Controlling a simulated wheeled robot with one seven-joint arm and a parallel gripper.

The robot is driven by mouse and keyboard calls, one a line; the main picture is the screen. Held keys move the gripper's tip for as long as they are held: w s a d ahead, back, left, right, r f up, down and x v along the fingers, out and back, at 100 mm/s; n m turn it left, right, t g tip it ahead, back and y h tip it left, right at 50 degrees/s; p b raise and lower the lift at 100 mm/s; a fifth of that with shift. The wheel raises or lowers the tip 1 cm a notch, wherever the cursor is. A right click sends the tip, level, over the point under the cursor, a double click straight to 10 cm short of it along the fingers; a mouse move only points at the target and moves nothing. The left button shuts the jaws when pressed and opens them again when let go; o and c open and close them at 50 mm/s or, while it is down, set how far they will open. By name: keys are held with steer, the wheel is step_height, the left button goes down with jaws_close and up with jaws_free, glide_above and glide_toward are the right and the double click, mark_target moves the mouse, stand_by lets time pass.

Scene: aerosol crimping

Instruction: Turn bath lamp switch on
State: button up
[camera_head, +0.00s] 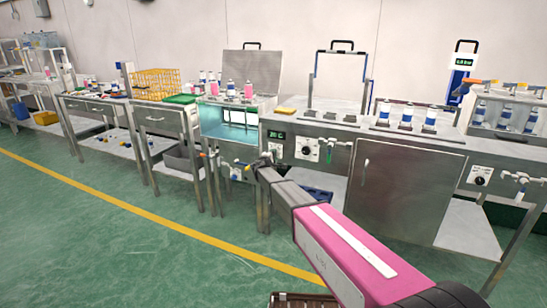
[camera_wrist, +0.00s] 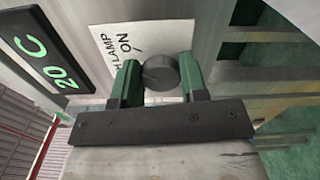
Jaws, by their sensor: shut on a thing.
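The bath lamp switch is a round dark knob (camera_wrist: 160,72) on a steel panel in the wrist view. A white label (camera_wrist: 112,45) beside it reads partly "LAMP / ON"; the rest is covered. My gripper (camera_wrist: 160,80) is shut on the knob, with one green finger on each side. A faint line shows on the knob, but its exact setting is hard to tell. In the head view my gripper (camera_head: 262,162) reaches the bench front below a small display, and the knob is hidden there. The open water bath (camera_head: 230,121) glows pale teal inside.
A green-lit display (camera_wrist: 40,50) reading 20 C is close to the label. In the head view another black knob (camera_head: 307,150) is right of the gripper. White bottles (camera_head: 406,118) stand on the bench top. The green floor (camera_head: 130,235) in front is clear.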

steer(key=o, duration=0.9)
steer(key=v, duration=1.1)
steer(key=shift+d, duration=0.1)
